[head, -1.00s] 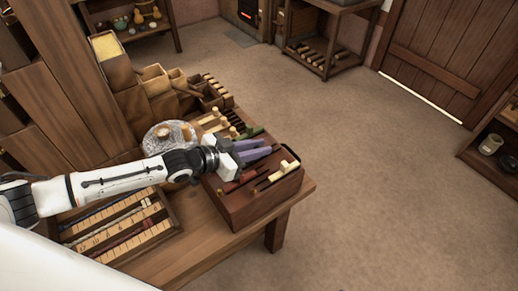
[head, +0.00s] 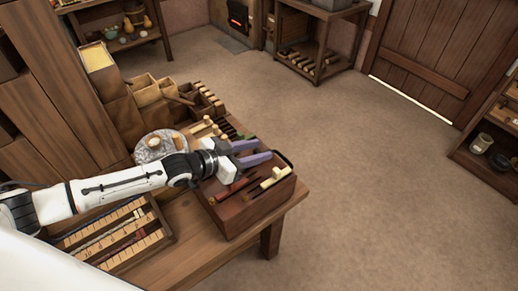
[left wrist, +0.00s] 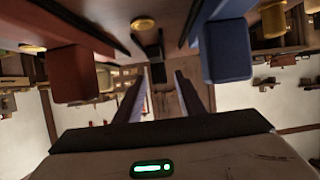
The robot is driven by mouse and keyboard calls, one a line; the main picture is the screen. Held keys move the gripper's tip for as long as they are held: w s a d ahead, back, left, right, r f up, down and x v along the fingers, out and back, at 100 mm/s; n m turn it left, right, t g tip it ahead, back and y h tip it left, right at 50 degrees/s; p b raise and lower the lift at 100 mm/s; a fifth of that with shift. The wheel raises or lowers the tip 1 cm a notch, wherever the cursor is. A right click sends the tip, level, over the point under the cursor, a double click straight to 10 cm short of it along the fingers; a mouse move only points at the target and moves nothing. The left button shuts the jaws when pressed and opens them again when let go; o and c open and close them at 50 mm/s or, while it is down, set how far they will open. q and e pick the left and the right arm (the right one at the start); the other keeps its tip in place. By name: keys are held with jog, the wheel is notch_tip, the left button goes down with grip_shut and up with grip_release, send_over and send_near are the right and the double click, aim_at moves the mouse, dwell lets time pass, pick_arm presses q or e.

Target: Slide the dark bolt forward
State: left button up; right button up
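A dark brown wooden box (head: 236,216) with several slots and coloured sliding pieces sits on the table's right end. My left gripper (head: 266,149), with purple fingers, reaches over the box's far part. The fingers are open, with a gap between them and nothing clearly held. In the left wrist view the two fingers (left wrist: 158,97) stand apart, with a small dark block (left wrist: 158,73) seen beyond the gap. I cannot tell for sure which piece is the dark bolt; the gripper covers part of the box. A red piece (head: 232,188) and a cream piece (head: 273,178) show nearer. My right gripper is out of view.
A tray with numbered strips (head: 126,236) lies left of the box on the wooden table (head: 187,262). The floor right of the table is clear.

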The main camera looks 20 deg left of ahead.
pick_arm(q)
jog(key=v, duration=0.9)
jog(key=shift+a+r, duration=0.1)
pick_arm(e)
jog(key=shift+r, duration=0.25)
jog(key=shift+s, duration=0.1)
